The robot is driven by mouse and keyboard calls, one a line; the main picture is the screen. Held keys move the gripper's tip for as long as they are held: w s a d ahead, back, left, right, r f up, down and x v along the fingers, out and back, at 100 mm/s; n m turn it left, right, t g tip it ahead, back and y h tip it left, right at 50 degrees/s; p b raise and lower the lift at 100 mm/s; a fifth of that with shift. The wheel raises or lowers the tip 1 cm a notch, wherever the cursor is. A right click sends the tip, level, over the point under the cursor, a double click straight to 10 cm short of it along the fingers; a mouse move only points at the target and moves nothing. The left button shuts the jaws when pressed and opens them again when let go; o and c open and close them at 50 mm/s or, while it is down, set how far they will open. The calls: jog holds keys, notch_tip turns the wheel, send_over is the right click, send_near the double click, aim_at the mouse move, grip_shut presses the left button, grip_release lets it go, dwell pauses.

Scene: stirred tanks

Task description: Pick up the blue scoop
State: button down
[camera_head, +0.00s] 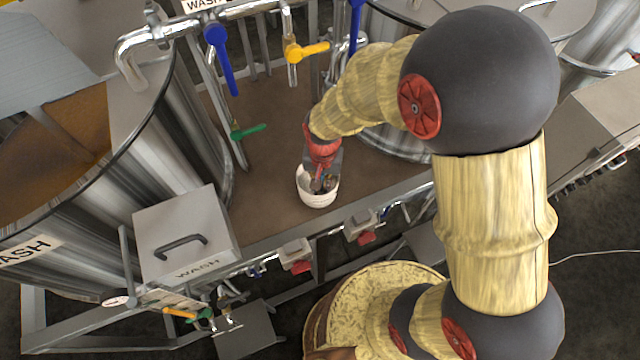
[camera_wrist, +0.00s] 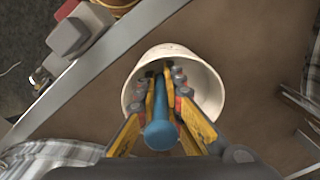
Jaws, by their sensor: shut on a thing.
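The blue scoop (camera_wrist: 161,130) shows in the wrist view as a blue handle with a round end, held between the yellow fingers of my gripper (camera_wrist: 161,103). Its far end reaches into a white bucket (camera_wrist: 206,72), where it is hidden. The fingertips are also inside the bucket's mouth. In the head view the white bucket (camera_head: 317,198) stands on the brown platform, and my gripper (camera_head: 322,176) points down into it. The scoop is too small to make out clearly there.
The brown platform (camera_head: 265,205) has a metal front edge close to the bucket. A large steel tank (camera_head: 190,130) stands at the left, with a lidded grey box (camera_head: 185,225) before it. Pipes with blue, yellow and green valve handles (camera_head: 305,50) run behind the bucket.

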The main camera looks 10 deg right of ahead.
jog(key=shift+r, duration=0.1)
notch_tip(320, 180, up, 9)
jog(key=shift+r, duration=0.45)
dwell(0.5)
